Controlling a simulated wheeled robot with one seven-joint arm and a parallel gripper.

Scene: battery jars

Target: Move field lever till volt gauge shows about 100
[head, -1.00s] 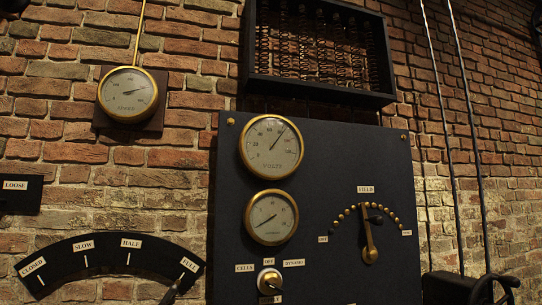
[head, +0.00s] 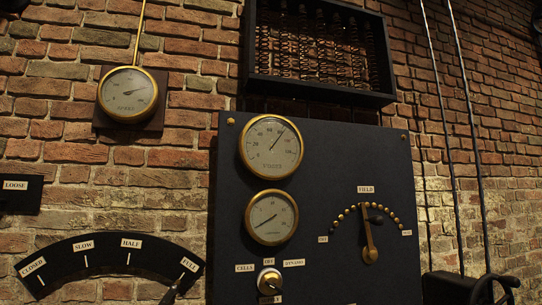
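The field lever (head: 369,240) is a brass arm on the dark panel, pivoted at its lower end. It points almost straight up, leaning slightly left, at an arc of brass studs (head: 351,210) under the "FIELD" label (head: 366,189). A dark knob (head: 375,220) shows beside its upper part. The volt gauge (head: 271,147) is the upper brass-rimmed dial. Its needle points up and to the right; the small numerals are too blurred for an exact reading. My gripper is not in view.
A second dial (head: 271,217) sits below the volt gauge. A cells/dynamo switch (head: 269,281) is under it. A lever scale (head: 110,260) from closed to full is at lower left. A wall gauge (head: 127,94) hangs at upper left. A resistor frame (head: 318,50) is above the panel.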

